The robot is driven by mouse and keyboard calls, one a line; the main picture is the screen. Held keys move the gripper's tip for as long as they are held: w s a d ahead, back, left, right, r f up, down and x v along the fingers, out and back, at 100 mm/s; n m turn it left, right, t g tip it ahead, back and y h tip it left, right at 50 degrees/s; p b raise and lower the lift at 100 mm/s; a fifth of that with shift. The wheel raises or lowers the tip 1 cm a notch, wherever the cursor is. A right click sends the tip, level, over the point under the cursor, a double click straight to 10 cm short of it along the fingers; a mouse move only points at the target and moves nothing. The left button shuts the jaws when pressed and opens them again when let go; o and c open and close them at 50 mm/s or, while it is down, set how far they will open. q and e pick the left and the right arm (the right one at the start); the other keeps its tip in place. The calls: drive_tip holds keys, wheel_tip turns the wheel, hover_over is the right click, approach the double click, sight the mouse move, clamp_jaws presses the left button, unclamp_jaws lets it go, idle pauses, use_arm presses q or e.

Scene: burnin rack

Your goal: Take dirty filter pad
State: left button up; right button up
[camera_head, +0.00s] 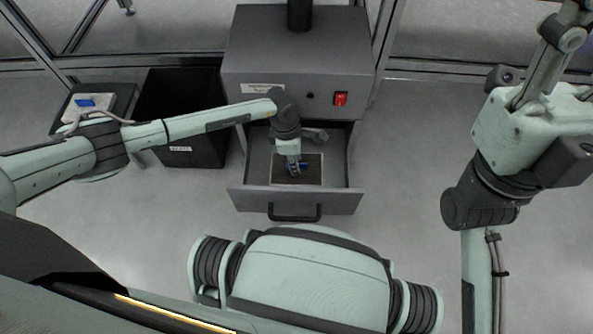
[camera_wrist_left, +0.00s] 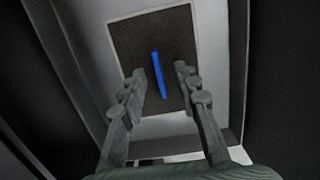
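The dirty filter pad (camera_head: 312,174) is a dark brown square with a pale border and a blue tab. It lies in the pulled-out drawer (camera_head: 247,200) of the grey machine. My left gripper (camera_head: 293,172) reaches down into the drawer over the pad. In the left wrist view the left gripper (camera_wrist_left: 157,84) is open. The pad's blue tab (camera_wrist_left: 158,74) stands between its fingers, with a gap on both sides. The pad's brown face (camera_wrist_left: 125,38) shows behind it. My right gripper (camera_head: 560,50) is raised at the upper right, and its fingertips are cut off by the frame edge.
A black bin (camera_head: 205,125) with a label stands left of the machine (camera_head: 300,55). Further left, a light pad (camera_head: 75,112) with a blue tab lies on a black tray (camera_head: 122,92), partly behind my left arm. A red switch (camera_head: 340,99) is on the machine's front. Floor right of the drawer is clear.

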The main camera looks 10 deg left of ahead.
use_arm(q)
drive_tip(key=shift+f, duration=0.25)
drive_tip(key=shift+c, duration=0.6)
clamp_jaws()
